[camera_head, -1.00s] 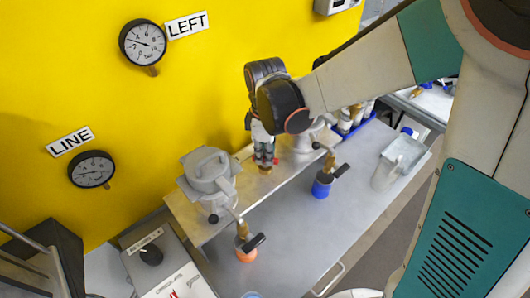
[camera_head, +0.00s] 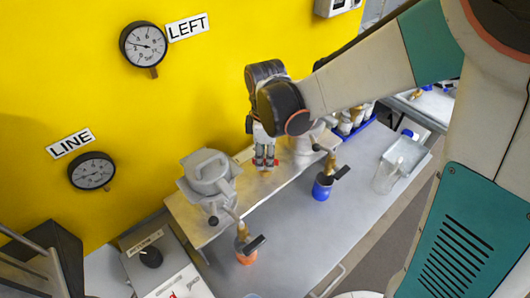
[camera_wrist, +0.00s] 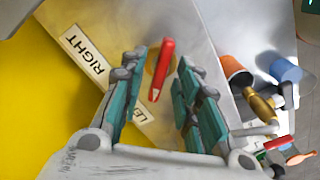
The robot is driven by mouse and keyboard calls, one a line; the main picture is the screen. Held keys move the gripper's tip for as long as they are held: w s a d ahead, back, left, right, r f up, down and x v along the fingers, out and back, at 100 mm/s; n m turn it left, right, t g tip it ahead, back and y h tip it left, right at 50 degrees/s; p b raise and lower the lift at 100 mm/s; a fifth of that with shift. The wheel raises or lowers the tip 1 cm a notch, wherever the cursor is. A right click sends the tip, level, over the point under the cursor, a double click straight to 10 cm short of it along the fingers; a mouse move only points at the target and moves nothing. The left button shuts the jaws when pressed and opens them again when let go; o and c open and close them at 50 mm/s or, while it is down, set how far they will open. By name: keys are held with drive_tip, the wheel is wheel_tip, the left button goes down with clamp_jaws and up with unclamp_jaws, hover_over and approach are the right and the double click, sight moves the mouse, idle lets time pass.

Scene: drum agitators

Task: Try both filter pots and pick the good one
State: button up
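One grey filter pot (camera_head: 208,172) stands with its lid on at the left of the raised shelf. A second grey pot (camera_head: 308,143) stands to the right, partly hidden by my arm. My gripper (camera_wrist: 158,64) points down between the pots. Its teal fingers are apart, with a red valve lever (camera_wrist: 161,70) in the gap; I see no finger touching it. An orange cup (camera_head: 246,256) and a blue cup (camera_head: 322,187) stand under brass taps. The LEFT gauge (camera_head: 144,45) and LINE gauge (camera_head: 92,171) hang on the yellow wall.
A RIGHT label (camera_wrist: 86,57) lies beside the lever. A clear jug (camera_head: 388,173) stands at the bench's right, and a blue rack of bottles (camera_head: 350,122) behind. A control box (camera_head: 160,264) is at lower left.

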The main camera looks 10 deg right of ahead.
sight(265, 159)
idle(0.3)
drive_tip(key=m, duration=0.4)
drive_tip(key=shift+m, duration=0.4)
drive_tip(key=m, duration=0.4)
drive_tip(key=shift+p, duration=0.3)
drive_tip(key=m, duration=0.4)
drive_tip(key=m+p, duration=0.1)
drive_tip(key=m, duration=0.3)
drive_tip(key=shift+m, duration=0.4)
drive_tip(key=shift+r+m+p, duration=0.3)
drive_tip(key=shift+r, duration=0.1)
wheel_tip(265, 159, up, 13)
drive_tip(key=p, duration=0.9)
